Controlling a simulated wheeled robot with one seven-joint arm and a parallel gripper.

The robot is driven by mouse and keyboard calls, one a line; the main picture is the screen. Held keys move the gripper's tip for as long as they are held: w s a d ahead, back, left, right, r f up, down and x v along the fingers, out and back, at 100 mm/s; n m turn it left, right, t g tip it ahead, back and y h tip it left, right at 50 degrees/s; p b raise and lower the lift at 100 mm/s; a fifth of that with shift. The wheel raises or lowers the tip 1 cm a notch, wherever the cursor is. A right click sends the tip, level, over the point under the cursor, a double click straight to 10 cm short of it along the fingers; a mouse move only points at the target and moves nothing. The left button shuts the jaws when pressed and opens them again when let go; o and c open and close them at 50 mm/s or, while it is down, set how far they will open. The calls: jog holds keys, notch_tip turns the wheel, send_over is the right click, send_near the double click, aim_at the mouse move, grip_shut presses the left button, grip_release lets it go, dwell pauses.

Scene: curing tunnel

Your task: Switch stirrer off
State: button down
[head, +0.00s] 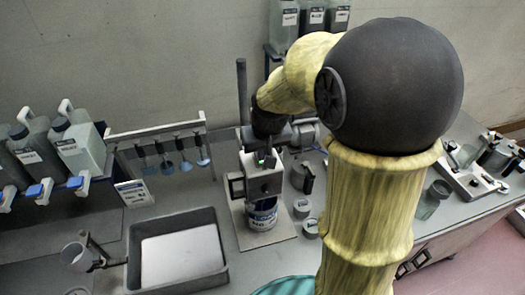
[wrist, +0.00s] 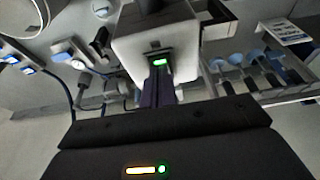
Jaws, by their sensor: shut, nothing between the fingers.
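The stirrer (head: 262,182) is a pale box-shaped head on an upright post, above a labelled can (head: 261,216) on a light base plate. A green light glows on top of the box in the head view. In the wrist view the stirrer box (wrist: 135,45) is at the upper middle, with a lit green switch (wrist: 159,62) on its face. My gripper (wrist: 158,84) is shut and empty, its fingertips right at the switch. I cannot tell whether they touch it. In the head view my gripper (head: 268,142) is just above the box, its fingertips mostly hidden.
A dark tray (head: 135,262) with a white bottom stands left of the stirrer. Tilted jugs (head: 83,150) with blue taps and a rack of blue-tipped tools (head: 160,130) are at the left. Small lidded tins (head: 302,208) stand close on the right. A scale (head: 467,180) is farther right.

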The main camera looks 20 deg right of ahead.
notch_tip(320, 180, up, 5)
jog(key=p, duration=0.3)
jog(key=shift+s+f+p, duration=0.15)
jog(key=shift+p, duration=0.15)
jog(key=shift+r+b, duration=0.35)
jog(key=shift+b, duration=0.1)
jog(key=b+v, duration=0.1)
jog(key=v, duration=0.7)
jog(key=shift+s+r, duration=0.25)
jog(key=shift+s, duration=0.25)
jog(key=shift+w, duration=0.1)
